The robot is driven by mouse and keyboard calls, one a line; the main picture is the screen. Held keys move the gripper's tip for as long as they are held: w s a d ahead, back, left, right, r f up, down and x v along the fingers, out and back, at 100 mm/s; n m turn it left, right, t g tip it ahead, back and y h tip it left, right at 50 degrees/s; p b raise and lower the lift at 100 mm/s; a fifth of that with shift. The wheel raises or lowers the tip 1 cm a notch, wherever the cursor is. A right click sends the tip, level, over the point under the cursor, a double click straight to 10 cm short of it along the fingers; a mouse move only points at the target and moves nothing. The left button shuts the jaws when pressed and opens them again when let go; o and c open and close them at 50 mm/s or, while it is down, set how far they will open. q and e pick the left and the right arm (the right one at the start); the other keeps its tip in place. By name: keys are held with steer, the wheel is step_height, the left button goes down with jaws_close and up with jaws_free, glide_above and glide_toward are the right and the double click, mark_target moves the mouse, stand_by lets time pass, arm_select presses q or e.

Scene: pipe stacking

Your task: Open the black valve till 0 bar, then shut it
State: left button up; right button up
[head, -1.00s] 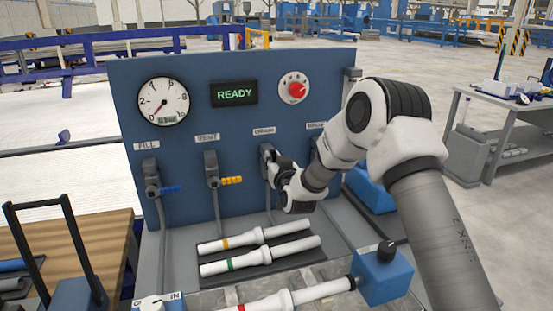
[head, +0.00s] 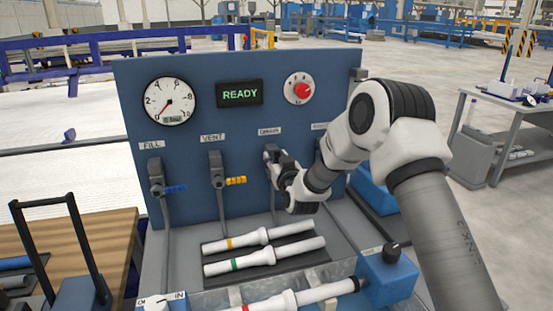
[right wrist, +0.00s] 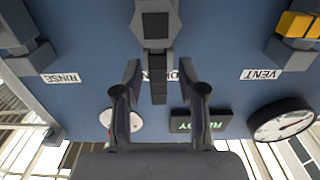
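The black valve (head: 272,157) is the third along the blue panel, under a label I cannot read fully. My right gripper (head: 274,163) is at it and hides most of its handle in the head view. In the right wrist view, which shows the panel upside down, the dark handle (right wrist: 158,88) lies between the two fingers of my right gripper (right wrist: 159,72). The fingers stand apart, with a visible gap on each side of the handle. The pressure gauge (head: 169,100) has its red needle pointing down and left; its small digits are too blurred to read. My left gripper is out of view.
The FILL valve (head: 155,177) has a blue handle and the VENT valve (head: 217,170) a yellow one. A display (head: 240,93) reads READY beside a red knob (head: 303,90). White pipes (head: 264,256) lie below the panel. A blue box (head: 388,277) stands at front right.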

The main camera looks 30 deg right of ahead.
steer(key=shift+s, duration=0.1)
steer(key=v, duration=1.1)
steer(key=shift+s, duration=0.35)
